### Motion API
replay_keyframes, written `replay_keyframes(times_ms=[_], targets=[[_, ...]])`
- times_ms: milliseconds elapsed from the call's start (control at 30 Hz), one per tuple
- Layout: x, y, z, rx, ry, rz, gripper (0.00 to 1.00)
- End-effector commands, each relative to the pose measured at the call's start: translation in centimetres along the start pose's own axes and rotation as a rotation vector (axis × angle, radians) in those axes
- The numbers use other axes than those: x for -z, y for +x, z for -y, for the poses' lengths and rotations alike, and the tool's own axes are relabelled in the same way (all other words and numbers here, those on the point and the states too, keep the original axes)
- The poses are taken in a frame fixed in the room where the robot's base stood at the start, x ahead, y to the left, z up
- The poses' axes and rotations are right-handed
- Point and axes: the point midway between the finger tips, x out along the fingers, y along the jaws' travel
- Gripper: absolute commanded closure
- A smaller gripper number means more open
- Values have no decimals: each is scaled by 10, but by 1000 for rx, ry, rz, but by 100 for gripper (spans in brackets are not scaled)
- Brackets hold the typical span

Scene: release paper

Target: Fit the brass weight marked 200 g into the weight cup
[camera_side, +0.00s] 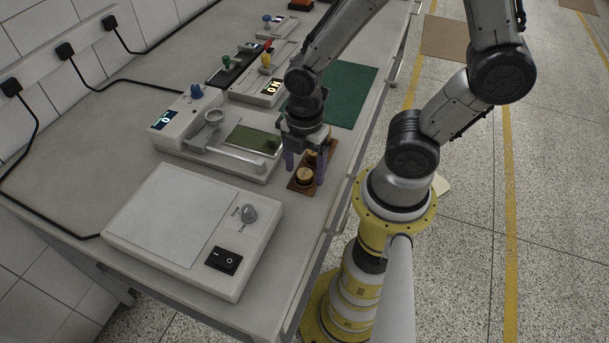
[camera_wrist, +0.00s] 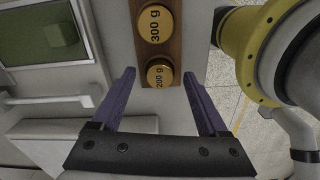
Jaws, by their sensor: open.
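The brass weight marked 200 g (camera_wrist: 160,75) sits in a wooden block (camera_wrist: 175,48), beside the one marked 300 g (camera_wrist: 154,24). In the side view the 200 g weight (camera_side: 305,177) is the nearer one on the block (camera_side: 294,186). My gripper (camera_side: 305,170) is open above the block, pointing down. In the wrist view its purple fingers (camera_wrist: 159,72) are on either side of the 200 g weight, with gaps showing. A small pale cup (camera_side: 213,116), apparently the weight cup, stands on the white instrument (camera_side: 178,128) to the left.
A lever bar (camera_side: 235,154) and a green window (camera_side: 253,139) are on the instrument. A white box with a switch (camera_side: 165,225) stands at the front. A green mat (camera_side: 352,95) lies behind my gripper. Other small devices (camera_side: 240,68) stand farther back.

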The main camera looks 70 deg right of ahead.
Motion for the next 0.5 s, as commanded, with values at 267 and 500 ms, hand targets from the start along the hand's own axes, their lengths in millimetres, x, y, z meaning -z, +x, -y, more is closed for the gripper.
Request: replay_keyframes(times_ms=[267, 500], targets=[[0, 5, 0, -1, 0, 0, 23], [0, 4, 0, -1, 0, 0, 63]])
